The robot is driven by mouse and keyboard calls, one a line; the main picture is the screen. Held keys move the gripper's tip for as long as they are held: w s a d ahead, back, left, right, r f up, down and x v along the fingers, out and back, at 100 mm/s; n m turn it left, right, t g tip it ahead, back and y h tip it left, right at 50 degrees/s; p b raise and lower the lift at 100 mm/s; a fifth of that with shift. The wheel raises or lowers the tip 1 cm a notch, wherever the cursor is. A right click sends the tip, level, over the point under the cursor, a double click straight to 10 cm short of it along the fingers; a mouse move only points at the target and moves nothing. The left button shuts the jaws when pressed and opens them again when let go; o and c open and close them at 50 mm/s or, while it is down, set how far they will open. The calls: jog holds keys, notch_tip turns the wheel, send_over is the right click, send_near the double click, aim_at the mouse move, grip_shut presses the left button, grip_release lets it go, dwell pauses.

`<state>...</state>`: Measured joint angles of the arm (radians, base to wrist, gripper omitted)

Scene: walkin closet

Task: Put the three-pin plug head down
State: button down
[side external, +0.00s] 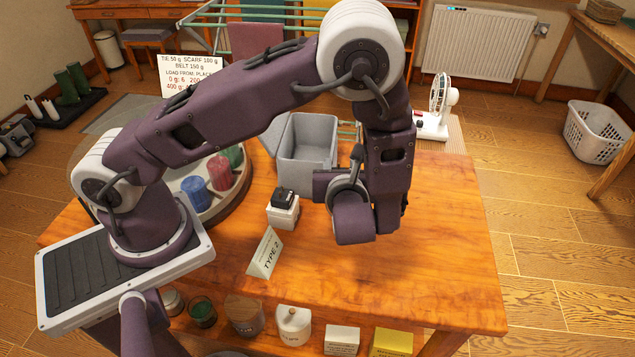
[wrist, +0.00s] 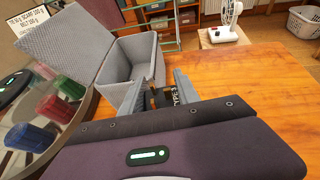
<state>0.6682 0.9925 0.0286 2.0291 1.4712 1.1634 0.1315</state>
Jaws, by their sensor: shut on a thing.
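My gripper (wrist: 166,94) is shut on a small dark thing (wrist: 160,98), which looks like the three-pin plug. Brownish parts show on it, and pale lettering shows beside it, but its pins and tilt cannot be made out. In the side view my wrist hides the fingers and the held thing. They are above the right part of the wooden table (side external: 430,270), in front of the grey box in the wrist view; the height is unclear. A black block (side external: 283,195) sits on a white box (side external: 283,215) left of my wrist; I cannot tell what it is.
A grey open-lidded box (side external: 308,165) stands at the table's back. A round tray (side external: 238,200) with coloured candles is at left. A white "TYPE 2" card (side external: 265,253) stands at front. The table's right side is clear. A fan (side external: 440,100) stands beyond.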

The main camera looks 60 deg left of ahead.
jog(key=w+a+r+n+g+y, duration=0.15)
jog(key=w+a+r, duration=0.3)
jog(key=a, duration=0.55)
jog(key=w+a+r+n+g, duration=0.2)
jog(key=w+a+r, duration=0.3)
jog(key=a, duration=0.4)
notch_tip(320, 180, down, 9)
jog(key=s, duration=0.1)
jog(key=shift+a, duration=0.45)
jog(key=shift+f, duration=0.45)
jog(key=shift+f, duration=0.1)
jog(key=c, duration=0.9)
grip_release()
